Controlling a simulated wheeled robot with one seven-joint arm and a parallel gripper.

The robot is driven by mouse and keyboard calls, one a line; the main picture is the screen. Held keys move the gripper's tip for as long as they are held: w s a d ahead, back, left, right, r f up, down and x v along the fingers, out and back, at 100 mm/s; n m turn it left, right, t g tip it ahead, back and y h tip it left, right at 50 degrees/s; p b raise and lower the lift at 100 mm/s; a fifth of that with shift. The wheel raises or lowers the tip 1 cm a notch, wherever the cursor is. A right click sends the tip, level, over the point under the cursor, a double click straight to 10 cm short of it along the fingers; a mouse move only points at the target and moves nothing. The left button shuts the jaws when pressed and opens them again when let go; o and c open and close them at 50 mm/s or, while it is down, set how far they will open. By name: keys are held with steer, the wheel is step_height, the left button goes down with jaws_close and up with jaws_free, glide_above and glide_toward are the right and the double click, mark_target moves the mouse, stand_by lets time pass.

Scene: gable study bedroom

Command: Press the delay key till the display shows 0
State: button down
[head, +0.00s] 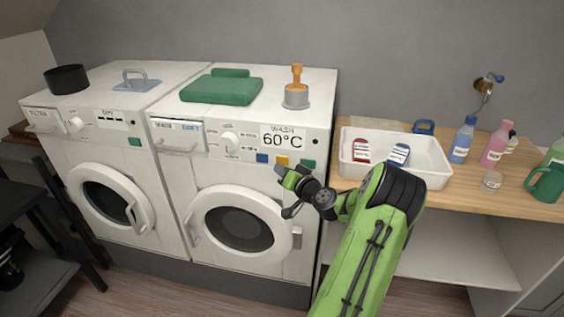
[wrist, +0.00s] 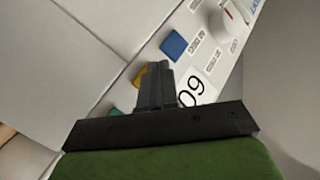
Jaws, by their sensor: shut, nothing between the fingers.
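The right washing machine (head: 262,180) has a display (head: 283,138) reading "WASH 60°C"; part of the display also shows in the wrist view (wrist: 197,90). Below it is a row of keys: a blue key (head: 262,158), a yellow key (head: 282,161) and a green key (head: 308,164). The key labels are too small to read, so I cannot tell which is delay. My gripper (head: 281,170) is shut and empty, its tips just below the yellow key. In the wrist view, the fingers (wrist: 157,72) partly cover the yellow key (wrist: 138,76); I cannot tell whether they touch it.
A dial (head: 230,141) sits left of the display. Folded green cloth (head: 222,91) and an orange-handled object (head: 297,88) stand on top. A second machine (head: 105,150) is on the left. A white tray (head: 437,177) and bottles (head: 462,140) occupy the wooden counter at right.

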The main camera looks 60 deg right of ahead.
stand_by(0.3)
steer(key=shift+w+d, duration=0.15)
steer(key=shift+d, duration=0.25)
steer(key=shift+w+d, duration=0.15)
steer(key=shift+d, duration=0.15)
stand_by(0.5)
stand_by(0.3)
steer(key=shift+s+a+b, duration=0.35)
steer(key=shift+a+b, duration=0.35)
steer(key=shift+b, duration=0.05)
steer(key=a+b, duration=0.1)
steer(key=s+a+b, duration=0.1)
steer(key=a, duration=0.1)
steer(key=s+a+b, duration=0.1)
steer(key=shift+a, duration=0.3)
